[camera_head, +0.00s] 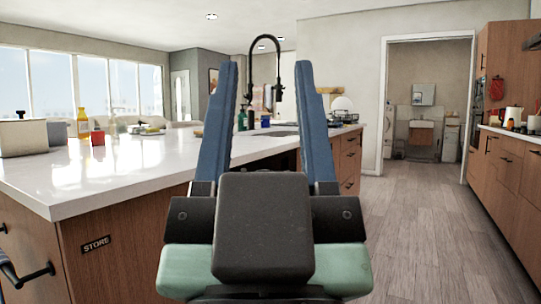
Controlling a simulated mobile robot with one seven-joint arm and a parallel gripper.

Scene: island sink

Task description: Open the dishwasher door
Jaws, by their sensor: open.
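My gripper (266,66) fills the middle of the view, pointing forward. Its two long blue fingers are wide apart, with nothing held between them. I cannot pick out a dishwasher door for certain. The kitchen island (120,178) has a white top and wooden sides, and my gripper hides part of its right side. A dark patch shows between the fingers under the countertop, too hidden to identify. Wooden drawers (350,146) with dark handles show right of the fingers.
A black faucet (279,60) rises from the island beyond the fingers. Wooden floor (425,225) lies clear between the island and the right cabinets (508,180). A doorway stands beyond.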

